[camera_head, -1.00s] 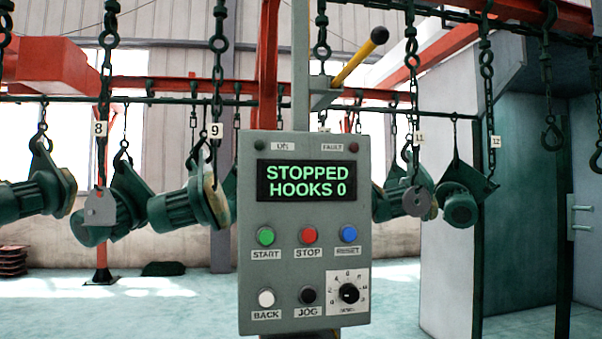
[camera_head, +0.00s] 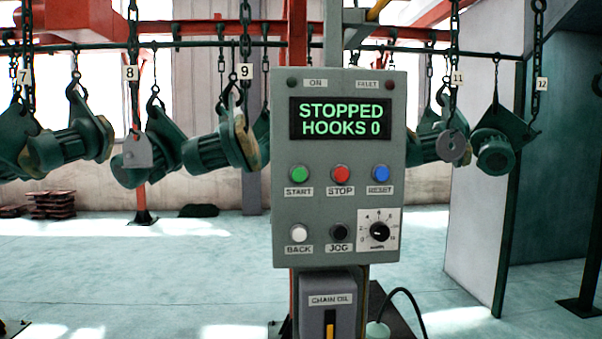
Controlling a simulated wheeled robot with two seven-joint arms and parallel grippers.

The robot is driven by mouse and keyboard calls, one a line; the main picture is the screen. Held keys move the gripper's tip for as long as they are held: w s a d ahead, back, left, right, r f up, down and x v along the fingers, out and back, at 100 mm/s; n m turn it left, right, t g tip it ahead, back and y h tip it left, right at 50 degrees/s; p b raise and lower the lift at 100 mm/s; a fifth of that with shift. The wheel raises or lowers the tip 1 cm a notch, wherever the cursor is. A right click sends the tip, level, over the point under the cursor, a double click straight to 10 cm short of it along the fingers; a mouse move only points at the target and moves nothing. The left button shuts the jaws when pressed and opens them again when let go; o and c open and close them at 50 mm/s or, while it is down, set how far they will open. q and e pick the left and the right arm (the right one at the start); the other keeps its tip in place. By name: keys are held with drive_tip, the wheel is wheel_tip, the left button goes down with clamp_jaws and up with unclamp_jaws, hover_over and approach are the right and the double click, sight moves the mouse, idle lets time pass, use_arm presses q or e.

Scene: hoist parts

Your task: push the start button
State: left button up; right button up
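The green start button (camera_head: 299,174) is at the left of the upper button row on the grey control panel (camera_head: 285,225), with the label START below it. The display (camera_head: 341,119) reads STOPPED, HOOKS 0. The red stop button (camera_head: 340,174) and the blue reset button (camera_head: 380,174) sit to its right. Below are a white back button (camera_head: 298,233), a black jog button (camera_head: 339,232) and a dial (camera_head: 379,233). Neither of my grippers shows in the head view.
Green motors (camera_head: 222,143) hang from numbered chain hooks behind the panel on both sides. A chain oil box (camera_head: 330,299) is mounted below the panel, with a dark cable (camera_head: 411,300) beside it. A booth wall (camera_head: 481,200) stands at the right. Open floor (camera_head: 130,280) lies at left.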

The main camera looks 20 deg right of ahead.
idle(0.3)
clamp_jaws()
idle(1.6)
